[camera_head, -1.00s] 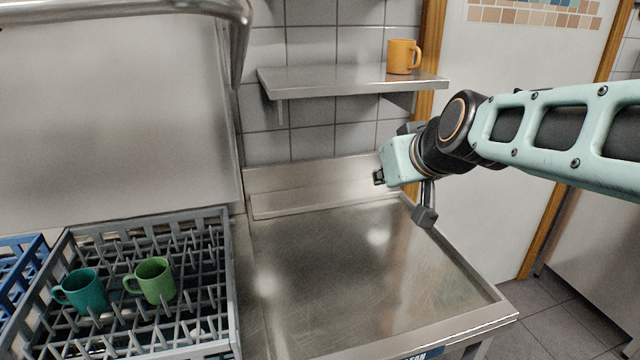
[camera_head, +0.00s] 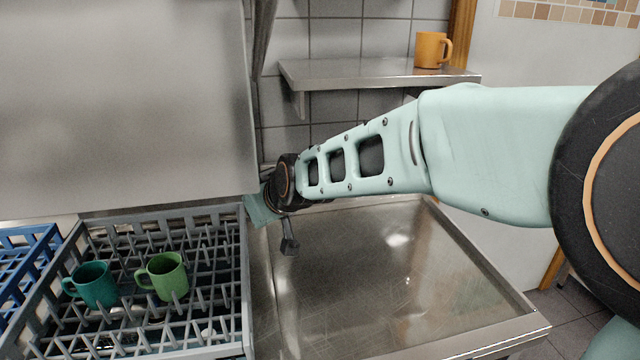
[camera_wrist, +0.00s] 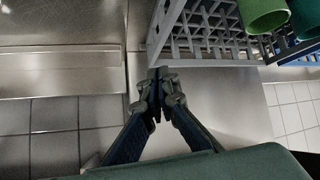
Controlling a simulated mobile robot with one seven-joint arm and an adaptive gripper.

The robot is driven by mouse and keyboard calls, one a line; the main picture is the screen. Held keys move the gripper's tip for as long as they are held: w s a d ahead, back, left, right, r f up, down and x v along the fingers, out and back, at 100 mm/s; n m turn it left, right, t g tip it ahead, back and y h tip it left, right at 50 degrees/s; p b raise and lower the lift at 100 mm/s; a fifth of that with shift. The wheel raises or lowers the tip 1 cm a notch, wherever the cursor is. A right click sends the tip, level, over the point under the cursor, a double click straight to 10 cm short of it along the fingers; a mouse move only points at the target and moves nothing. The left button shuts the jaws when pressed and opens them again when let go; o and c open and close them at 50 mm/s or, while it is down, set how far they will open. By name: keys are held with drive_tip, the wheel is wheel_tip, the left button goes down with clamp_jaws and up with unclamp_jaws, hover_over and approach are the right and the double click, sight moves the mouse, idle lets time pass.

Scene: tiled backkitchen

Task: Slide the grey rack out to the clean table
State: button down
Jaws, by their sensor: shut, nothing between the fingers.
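The grey rack (camera_head: 246,290) sits at the left of the clean table, under the raised steel hood. A teal mug (camera_head: 97,284) and a green mug (camera_head: 167,276) stand in it. The clean table (camera_head: 390,275) is bare steel with a raised rim. My gripper's fingers (camera_wrist: 159,80) are shut and empty in the wrist view, close to a corner of the grey rack (camera_wrist: 205,42). Whether they touch it I cannot tell. In the head view my gripper is by the rack's far right corner, its fingertips mostly hidden.
A blue rack (camera_head: 20,262) stands left of the grey rack. The steel hood (camera_head: 120,110) hangs above and behind the racks. A wall shelf (camera_head: 370,73) with an orange mug (camera_head: 428,50) is above the clean table. The table's front is free.

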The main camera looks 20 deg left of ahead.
drive_tip(key=s+a+f+g, duration=0.1)
drive_tip(key=s+a, duration=0.4)
drive_tip(key=a, duration=0.1)
drive_tip(key=shift+f+n+y, duration=0.4)
drive_tip(key=shift+s+f, duration=0.1)
